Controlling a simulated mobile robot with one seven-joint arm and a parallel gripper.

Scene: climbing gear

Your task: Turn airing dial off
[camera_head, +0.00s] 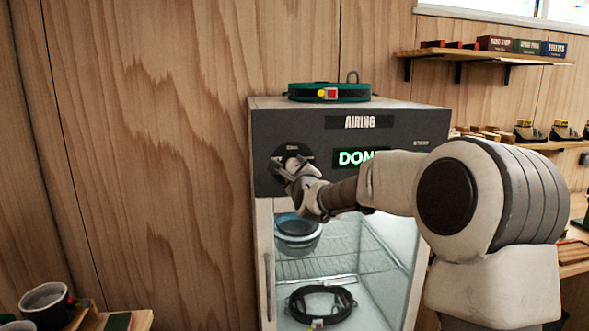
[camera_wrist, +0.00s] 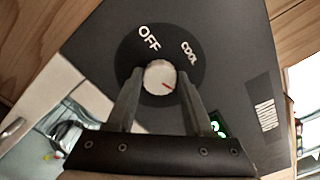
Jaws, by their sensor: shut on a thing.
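The airing dial (camera_wrist: 158,77) is a pale round knob on a dark disc, on the upper front panel of the airing cabinet (camera_head: 262,225). In the wrist view its red mark points to the lower right, away from the word OFF at upper left and also below COOL at upper right. My gripper (camera_wrist: 161,76) has a finger on each side of the knob and is shut on it. In the head view my gripper (camera_head: 289,168) covers most of the dial. The green display (camera_head: 354,158) reads DON, with the rest hidden by my arm.
The cabinet's glass front shows a blue-rimmed bowl (camera_head: 298,232) and a dark coiled strap (camera_head: 322,303) inside. A green coiled band (camera_head: 330,91) lies on top. A wall shelf (camera_head: 490,57) with boxes is at right; a mug (camera_head: 47,304) stands lower left.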

